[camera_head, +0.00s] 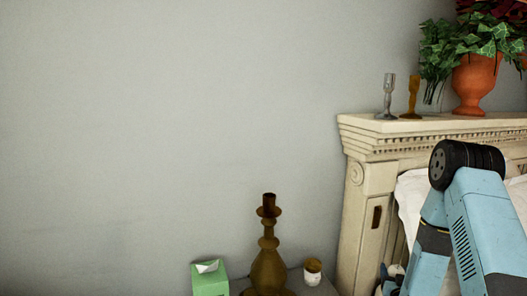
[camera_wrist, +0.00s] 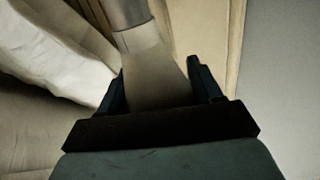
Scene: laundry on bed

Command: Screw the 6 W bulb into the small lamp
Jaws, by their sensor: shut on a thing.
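The small lamp (camera_head: 268,268) is a brass-brown turned base with a narrow dark socket (camera_head: 269,203) at its top. It stands upright at the bottom middle of the head view. In the wrist view my gripper (camera_wrist: 157,68) is shut on a bulb (camera_wrist: 155,78). The bulb's pale beige body sits between the two dark fingers, and its silver metal base (camera_wrist: 125,12) points away from the gripper. No wattage marking is readable. The bulb cannot be made out in the head view, where my arm is at the right, apart from the lamp.
A green tissue box (camera_head: 209,281) and a small white cup-like candle (camera_head: 312,271) flank the lamp. The cream carved headboard (camera_head: 385,135) rises to its right, bearing two candlesticks and a plant in an orange pot (camera_head: 475,85). White bedding (camera_wrist: 60,55) shows at left in the wrist view.

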